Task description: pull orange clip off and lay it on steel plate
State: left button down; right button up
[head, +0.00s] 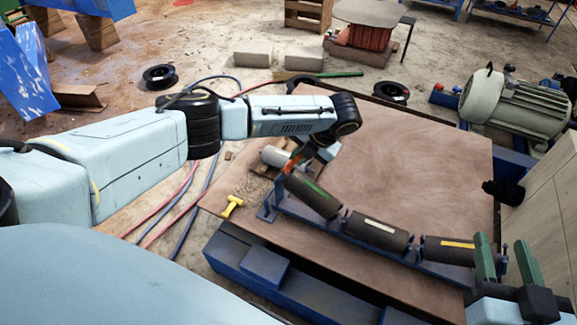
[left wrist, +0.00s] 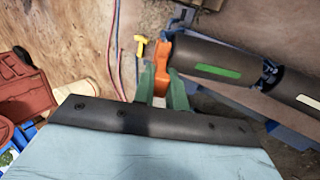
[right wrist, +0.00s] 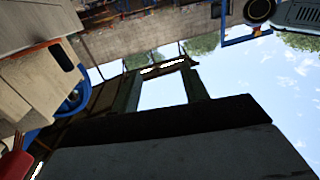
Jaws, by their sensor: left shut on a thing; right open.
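The orange clip (head: 289,166) is at the left end of the dark roller with the green label (head: 312,196). In the left wrist view the clip (left wrist: 162,62) sits between the green fingers of my left gripper (left wrist: 161,88), which is shut on it. The clip still looks against the roller end; I cannot tell whether it is loose. My left gripper (head: 298,162) partly hides it in the head view. A large flat brown plate (head: 400,150), perhaps the steel plate, lies under the rollers. My right gripper (head: 507,260) is open and empty at the lower right.
Two more rollers, with a white label (head: 378,232) and a yellow label (head: 450,250), share a blue frame. A yellow tool (head: 232,206) lies at the plate's left edge. A green motor (head: 515,103) stands at the right. The plate's middle and far side are clear.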

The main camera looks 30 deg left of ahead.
pick_arm(q)
jog(key=shift+d+r+p, duration=0.15)
jog(key=shift+r+p, duration=0.2)
jog(key=shift+p, duration=0.05)
jog(key=shift+d+r+p, duration=0.15)
jog(key=shift+r+p, duration=0.1)
jog(key=shift+p, duration=0.05)
jog(key=shift+d+r, duration=0.1)
jog(key=shift+r, duration=0.1)
jog(key=shift+p+v, duration=0.85)
jog(key=shift+p, duration=0.25)
pick_arm(e)
jog(key=s+d+f+g+h, duration=0.3)
jog(key=s+f+g, duration=0.5)
jog(key=f, duration=0.4)
jog(key=shift+s+d+m+g+h, duration=0.15)
jog(key=shift+d+m+g+h, duration=0.15)
jog(key=shift+d+g, duration=0.6)
